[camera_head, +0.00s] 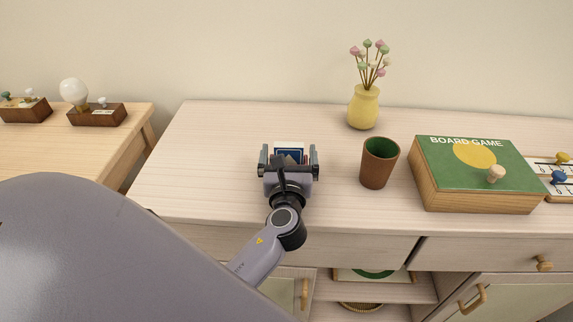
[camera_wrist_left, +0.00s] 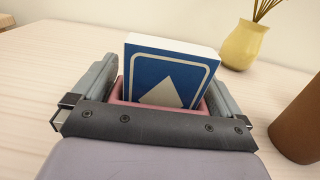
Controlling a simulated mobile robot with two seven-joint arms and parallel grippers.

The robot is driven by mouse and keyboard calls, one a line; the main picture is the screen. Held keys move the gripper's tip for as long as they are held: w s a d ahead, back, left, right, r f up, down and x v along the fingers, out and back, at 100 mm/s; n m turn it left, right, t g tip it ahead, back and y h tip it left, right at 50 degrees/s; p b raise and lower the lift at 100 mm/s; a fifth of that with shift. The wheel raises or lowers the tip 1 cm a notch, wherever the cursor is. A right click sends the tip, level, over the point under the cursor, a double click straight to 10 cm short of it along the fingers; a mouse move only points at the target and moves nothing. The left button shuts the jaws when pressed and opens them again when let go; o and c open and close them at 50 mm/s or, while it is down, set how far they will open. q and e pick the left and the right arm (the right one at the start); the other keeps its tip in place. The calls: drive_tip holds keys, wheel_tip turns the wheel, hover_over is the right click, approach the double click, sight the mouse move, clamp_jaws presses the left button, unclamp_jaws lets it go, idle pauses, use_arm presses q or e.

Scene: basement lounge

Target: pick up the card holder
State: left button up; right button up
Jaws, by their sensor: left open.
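The card holder is a low pinkish-red box (camera_wrist_left: 116,92) with a stack of blue-and-white cards (camera_wrist_left: 165,70) standing upright in it. It stands on the pale wooden cabinet top. In the head view only the tops of its cards (camera_head: 290,149) show clearly, as my gripper hides the rest. My left gripper (camera_head: 289,158) is open around the card holder, one finger on each side. Narrow gaps seem to show beside it in the wrist view, but I cannot tell whether either finger touches. My right gripper is not in view.
A brown cup (camera_head: 378,165) with a green inside stands to the right of my gripper. A yellow vase (camera_head: 363,107) with flowers stands behind. A board game box (camera_head: 470,175) lies farther right. The cabinet top (camera_head: 215,150) is clear to the left.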

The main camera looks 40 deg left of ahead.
sight(289, 143)
use_arm(q)
drive_tip(key=c, duration=0.7)
drive_tip(key=shift+r, duration=0.15)
wheel_tip(289, 143, up, 19)
drive_tip(key=p, duration=0.7)
drive_tip(key=shift+f+b, duration=3.8)
drive_tip(key=shift+f, duration=2.8)
drive_tip(key=shift+f+b, duration=0.5)
drive_tip(key=shift+f, duration=0.4)
drive_tip(key=shift+f+b, duration=0.3)
drive_tip(key=shift+f, duration=0.2)
drive_tip(key=shift+f+b, duration=0.5)
drive_tip(key=shift+f, duration=0.35)
